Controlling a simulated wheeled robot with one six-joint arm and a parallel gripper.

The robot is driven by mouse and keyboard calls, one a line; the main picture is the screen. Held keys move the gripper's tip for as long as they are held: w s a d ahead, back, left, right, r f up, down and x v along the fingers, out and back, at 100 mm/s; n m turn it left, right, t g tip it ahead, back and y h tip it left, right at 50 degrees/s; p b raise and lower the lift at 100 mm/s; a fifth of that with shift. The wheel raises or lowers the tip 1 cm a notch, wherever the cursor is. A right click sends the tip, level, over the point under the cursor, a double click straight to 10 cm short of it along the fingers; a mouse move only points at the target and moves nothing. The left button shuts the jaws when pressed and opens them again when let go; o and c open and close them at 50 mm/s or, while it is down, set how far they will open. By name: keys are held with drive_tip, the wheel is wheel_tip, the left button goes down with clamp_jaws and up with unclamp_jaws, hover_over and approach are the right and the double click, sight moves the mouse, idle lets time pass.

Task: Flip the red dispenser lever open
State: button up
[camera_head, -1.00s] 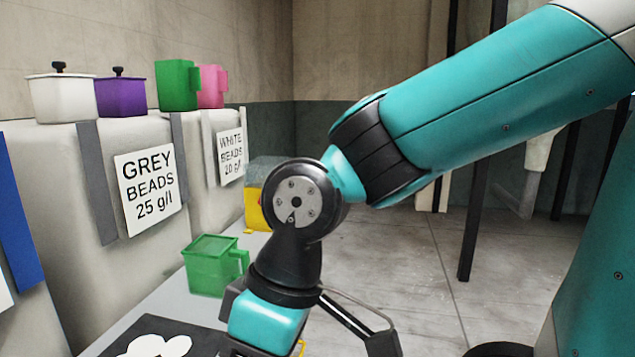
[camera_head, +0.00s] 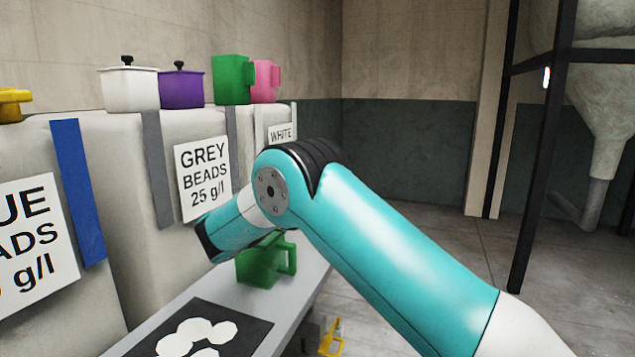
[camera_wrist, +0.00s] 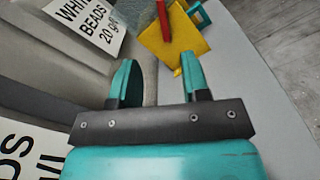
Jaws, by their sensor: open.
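In the wrist view, the red lever (camera_wrist: 163,18) is a narrow red bar standing against a yellow box-like body (camera_wrist: 180,45) at the top. My gripper (camera_wrist: 156,66) is open and empty, with its teal fingers spread apart. The lever lies beyond the fingertips, roughly in line with the gap between them, and nothing touches it. The lever's upper end is cut off by the frame edge. In the head view, my arm hides the lever and the yellow body, and my fingers cannot be made out.
Pale bead containers with signs, such as the grey beads sign (camera_head: 204,172), line the left. A green jug (camera_head: 262,262) and a black mat with white shapes (camera_head: 240,325) are on the bench. A teal handled thing (camera_wrist: 198,14) stands beside the yellow body.

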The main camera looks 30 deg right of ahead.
drive_tip(key=p+x, duration=0.2)
drive_tip(key=x, duration=1.5)
drive_tip(key=shift+d, duration=0.1)
clamp_jaws()
